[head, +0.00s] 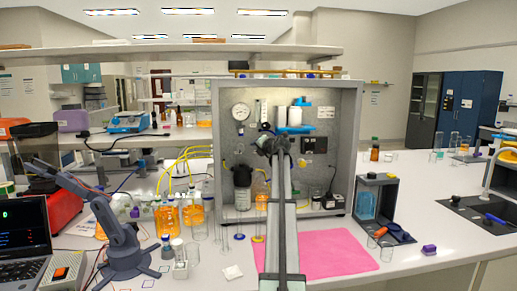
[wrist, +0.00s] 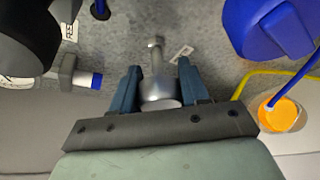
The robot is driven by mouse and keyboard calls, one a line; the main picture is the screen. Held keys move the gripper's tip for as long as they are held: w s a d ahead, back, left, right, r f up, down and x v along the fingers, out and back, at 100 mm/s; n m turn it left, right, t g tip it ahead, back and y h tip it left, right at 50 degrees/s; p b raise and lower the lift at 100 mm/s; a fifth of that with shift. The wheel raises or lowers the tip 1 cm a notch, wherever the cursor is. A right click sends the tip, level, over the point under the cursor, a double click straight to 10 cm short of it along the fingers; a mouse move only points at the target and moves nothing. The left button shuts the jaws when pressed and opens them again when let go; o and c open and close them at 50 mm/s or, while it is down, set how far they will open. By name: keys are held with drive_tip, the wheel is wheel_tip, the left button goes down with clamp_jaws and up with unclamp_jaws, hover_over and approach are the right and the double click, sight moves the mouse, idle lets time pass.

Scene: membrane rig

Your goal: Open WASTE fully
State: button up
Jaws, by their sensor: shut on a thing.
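In the wrist view, my gripper (wrist: 157,82) has its two blue-grey fingers on either side of a metal valve handle (wrist: 158,92), closed on it. The handle's thin metal stem with a rounded end reaches up the picture against the grey panel. A small white tag (wrist: 181,53) lies just right of the stem; its lettering is too small to read, so I cannot confirm that it says WASTE. In the head view, my arm reaches to the middle of the grey rig panel (head: 345,108), and hides the handle and the fingertips.
In the wrist view, a blue round part (wrist: 268,28) is at upper right, an orange-filled vessel (wrist: 281,113) at right, and a blue-ended fitting (wrist: 85,79) at left. In the head view, orange bottles (head: 167,218) stand left of my arm; a pink mat (head: 335,252) lies right.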

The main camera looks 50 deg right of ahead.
drive_tip(key=n+g, duration=0.1)
drive_tip(key=n, duration=0.1)
drive_tip(key=n+g+h, duration=0.1)
drive_tip(key=n+g, duration=0.1)
drive_tip(key=shift+s+d+f+n+h, duration=0.1)
drive_tip(key=shift+n+h, duration=0.2)
drive_tip(key=shift+n, duration=0.1)
idle(0.5)
drive_tip(key=o, duration=1)
drive_tip(key=v, duration=1.3)
drive_tip(key=shift+s+a, duration=0.25)
